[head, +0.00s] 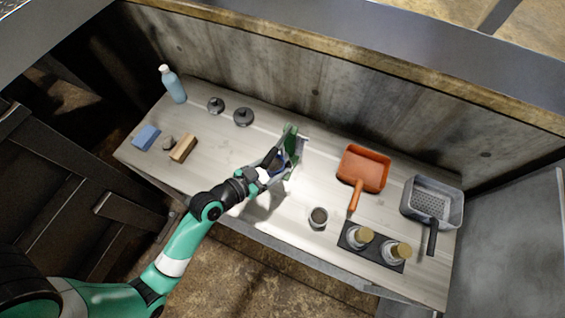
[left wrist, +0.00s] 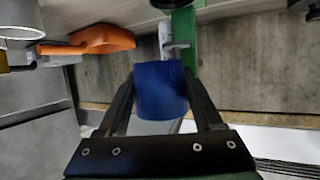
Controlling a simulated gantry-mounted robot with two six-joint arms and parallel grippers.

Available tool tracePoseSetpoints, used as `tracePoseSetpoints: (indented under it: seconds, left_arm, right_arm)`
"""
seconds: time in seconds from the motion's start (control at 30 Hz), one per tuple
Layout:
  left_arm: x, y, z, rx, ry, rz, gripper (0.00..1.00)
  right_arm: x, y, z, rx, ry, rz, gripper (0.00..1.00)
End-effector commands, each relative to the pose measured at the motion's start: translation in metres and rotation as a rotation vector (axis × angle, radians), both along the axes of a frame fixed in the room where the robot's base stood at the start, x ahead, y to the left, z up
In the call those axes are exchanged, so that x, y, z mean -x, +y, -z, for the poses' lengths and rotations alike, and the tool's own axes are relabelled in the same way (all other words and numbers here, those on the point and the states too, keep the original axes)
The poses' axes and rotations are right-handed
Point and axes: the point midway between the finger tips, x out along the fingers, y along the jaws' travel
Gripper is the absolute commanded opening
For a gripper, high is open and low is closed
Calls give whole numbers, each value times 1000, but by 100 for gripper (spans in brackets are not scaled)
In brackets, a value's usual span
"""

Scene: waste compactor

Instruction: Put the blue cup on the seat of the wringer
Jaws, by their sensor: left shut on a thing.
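The blue cup (left wrist: 160,90) is between the two fingers of my left gripper (left wrist: 162,98), which is shut on it. In the head view only a bit of blue shows at the gripper, by the wringer. The wringer (head: 290,138) is a green frame with a grey part, standing on the bench. Its green post (left wrist: 184,40) and a pale grey part show right beside the cup in the left wrist view. The wringer's seat is mostly hidden by my gripper and the cup. I cannot tell whether the cup touches the seat. My right gripper is not in view.
A metal can (head: 318,217) stands right of my left arm. An orange dustpan (head: 364,168), a grey perforated basket (head: 433,199) and a dark tray with two jars (head: 373,246) lie further right. A spray bottle (head: 173,84), dark discs (head: 243,117), blue sponge (head: 146,138) and brush (head: 183,148) are left.

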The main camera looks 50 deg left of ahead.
Motion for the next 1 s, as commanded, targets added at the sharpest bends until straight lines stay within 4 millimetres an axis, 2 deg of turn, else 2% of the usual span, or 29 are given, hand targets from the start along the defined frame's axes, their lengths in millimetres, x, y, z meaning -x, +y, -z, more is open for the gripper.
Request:
tracePoseSetpoints:
  seconds: [0.03, 0.1, 0.2, 0.3, 0.53, 0.73, 1.0]
  left_arm:
    - [-15, 7, 10, -1, -3, -3, 8]
    - [-26, 12, 31, 0, 0, -2, 8]
    - [-40, 19, 49, -1, 0, -2, 8]
    - [-48, 22, 58, 0, 0, -1, 8]
    - [-54, 25, 64, -1, -1, -2, 8]
    - [-55, 26, 96, 1, 1, -1, 8]
    - [-55, 26, 96, 0, -1, -1, 8]
  right_arm:
    - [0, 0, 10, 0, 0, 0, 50]
    - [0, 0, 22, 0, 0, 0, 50]
    - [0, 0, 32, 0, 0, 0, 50]
    - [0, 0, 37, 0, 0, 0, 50]
    - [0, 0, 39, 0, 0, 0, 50]
    - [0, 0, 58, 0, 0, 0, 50]
    - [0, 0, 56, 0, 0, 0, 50]
